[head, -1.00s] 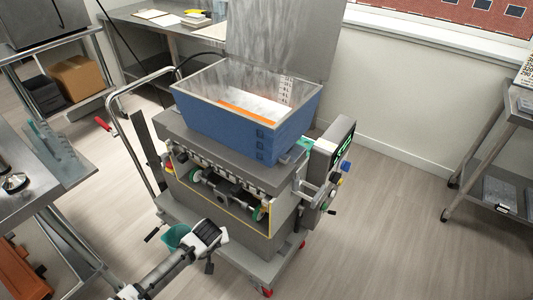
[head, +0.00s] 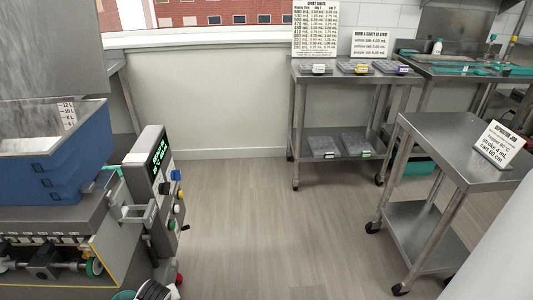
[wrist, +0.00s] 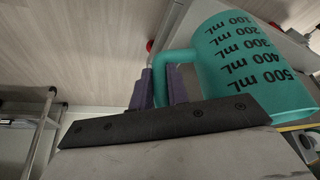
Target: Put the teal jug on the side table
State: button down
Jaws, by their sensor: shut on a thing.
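The teal jug (wrist: 245,75), marked in black mL lines, fills the right of the wrist view and appears tilted. My gripper (wrist: 160,82) has its purple fingers closed on the jug's handle. In the head view only a sliver of the jug (head: 124,295) shows at the bottom edge, beside my dark wrist. A steel two-shelf table (head: 460,150) stands at the right with a depositor job sign (head: 493,144) on its top. The rest of its top is bare. No label shows which table is the side table.
The depositor machine (head: 150,190) with its blue hopper (head: 60,155) stands close on the left. A steel rack (head: 295,110) with several lidded trays and signs stands by the back wall. The floor (head: 250,220) between is clear.

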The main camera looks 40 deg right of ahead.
aim_at(435, 132)
jog(key=j+z, duration=0.1)
jog(key=z, duration=0.6)
jog(key=j+z, duration=0.15)
jog(key=z, duration=0.2)
